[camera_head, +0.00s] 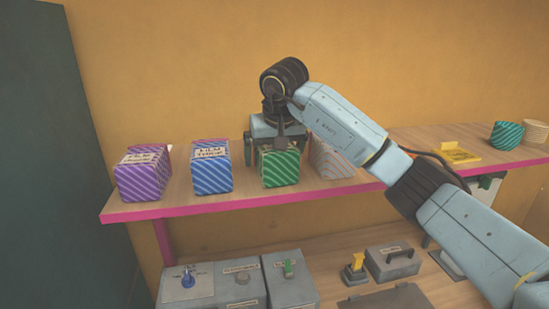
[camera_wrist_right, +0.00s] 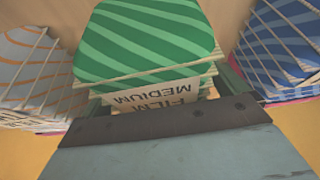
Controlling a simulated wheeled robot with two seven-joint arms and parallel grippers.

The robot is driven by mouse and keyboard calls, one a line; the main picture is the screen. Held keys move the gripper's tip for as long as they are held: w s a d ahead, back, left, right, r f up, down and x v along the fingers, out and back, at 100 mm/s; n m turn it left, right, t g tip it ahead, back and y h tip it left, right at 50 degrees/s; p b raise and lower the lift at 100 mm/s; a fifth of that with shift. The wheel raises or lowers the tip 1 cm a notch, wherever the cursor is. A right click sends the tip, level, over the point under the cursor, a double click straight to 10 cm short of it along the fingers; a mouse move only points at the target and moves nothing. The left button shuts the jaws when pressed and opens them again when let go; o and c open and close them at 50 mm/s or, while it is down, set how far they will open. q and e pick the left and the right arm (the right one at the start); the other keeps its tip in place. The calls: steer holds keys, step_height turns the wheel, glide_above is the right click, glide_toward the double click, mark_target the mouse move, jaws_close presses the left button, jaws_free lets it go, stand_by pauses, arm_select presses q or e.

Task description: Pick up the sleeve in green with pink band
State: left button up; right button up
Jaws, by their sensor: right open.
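The green sleeve (camera_head: 280,172) is a block with lighter green diagonal stripes. It stands on the shelf between a blue one and a pale one. No pink band shows on it. In the right wrist view the green sleeve (camera_wrist_right: 145,40) fills the upper middle, with a label reading "FILM MEDIUM" upside down. My right gripper (camera_head: 277,152) is above and behind the green sleeve, pointing down, with its jaws open. Its fingers seem to lie at the sleeve's two sides; contact cannot be told. My left gripper is not in view.
A purple striped sleeve (camera_head: 143,178) and a blue striped sleeve (camera_head: 212,172) stand to the left. A pale striped sleeve (camera_head: 330,162) is close on the right, partly behind my arm. The shelf has a pink front edge (camera_head: 240,202). Grey control boxes (camera_head: 290,283) sit below.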

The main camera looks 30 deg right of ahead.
steer(key=shift+c, duration=0.5)
steer(key=c, duration=0.9)
steer(key=shift+c, duration=1.2)
steer(key=shift+r, duration=0.15)
